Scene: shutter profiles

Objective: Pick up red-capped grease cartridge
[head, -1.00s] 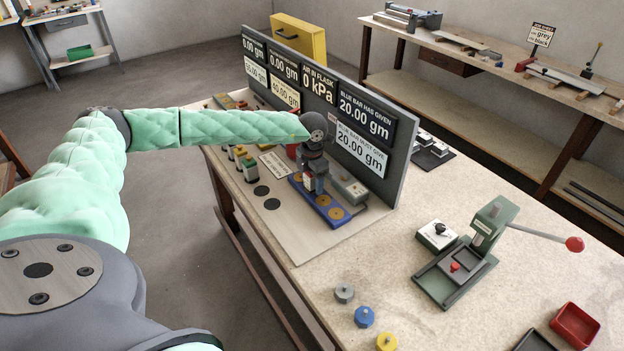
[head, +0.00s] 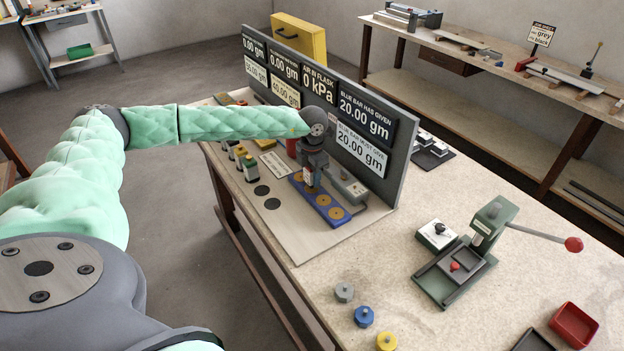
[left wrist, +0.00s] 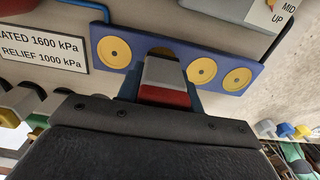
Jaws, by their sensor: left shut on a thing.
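My left gripper (head: 309,181) is shut above the blue bar. In the left wrist view its fingers (left wrist: 157,90) hold a pale grey cartridge with a red band (left wrist: 165,96), which looks like the red-capped grease cartridge. In the head view the gripper mostly hides the cartridge; a small pale part shows between the fingers. The blue bar (head: 322,203) carries round yellow seats; the held cartridge covers part of one position. Whether its lower end touches the bar is unclear. My right gripper is not in view.
An upright display panel (head: 398,150) stands close behind the gripper. A grey valve box (head: 349,188) is just right of it. Several small cartridges (head: 248,170) stand to the left, near dark discs (head: 272,204). A green lever press (head: 470,262) stands farther right.

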